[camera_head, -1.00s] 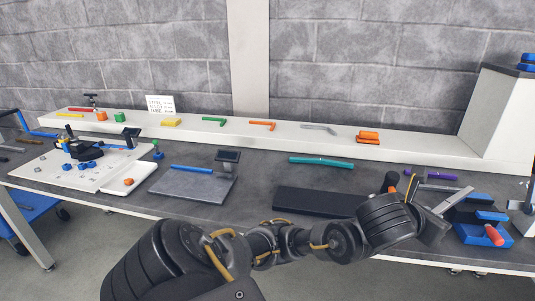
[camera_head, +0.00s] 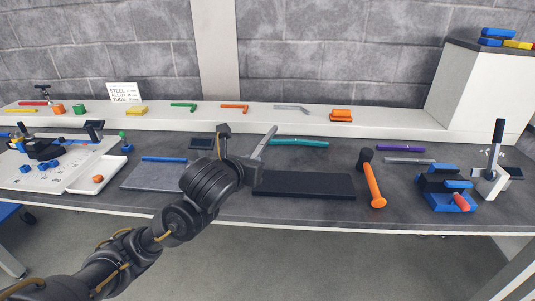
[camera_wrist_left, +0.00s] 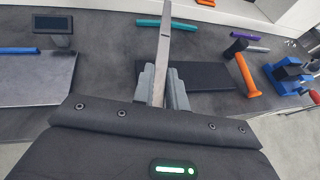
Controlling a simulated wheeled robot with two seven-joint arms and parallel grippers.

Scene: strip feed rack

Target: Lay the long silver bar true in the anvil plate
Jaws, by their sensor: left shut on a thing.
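My left gripper (camera_head: 250,165) is shut on the long silver bar (camera_head: 264,144), which points up and away, tilted in the head view. In the left wrist view the silver bar (camera_wrist_left: 164,45) stands out beyond the grey fingers of the left gripper (camera_wrist_left: 162,88). A long black slab (camera_head: 320,186) lies on the bench just right of the gripper. It also shows in the left wrist view (camera_wrist_left: 205,76), partly behind the fingers. I cannot tell for sure whether this slab is the anvil plate. My right gripper is not in view.
An orange-handled hammer (camera_head: 373,184) lies right of the slab. Beyond it are a blue vice (camera_head: 443,196) and a white lever press (camera_head: 490,184). A teal bar (camera_head: 299,143), purple bar (camera_head: 400,148) and grey bar (camera_head: 410,160) lie behind. A grey plate (camera_head: 150,182) is left.

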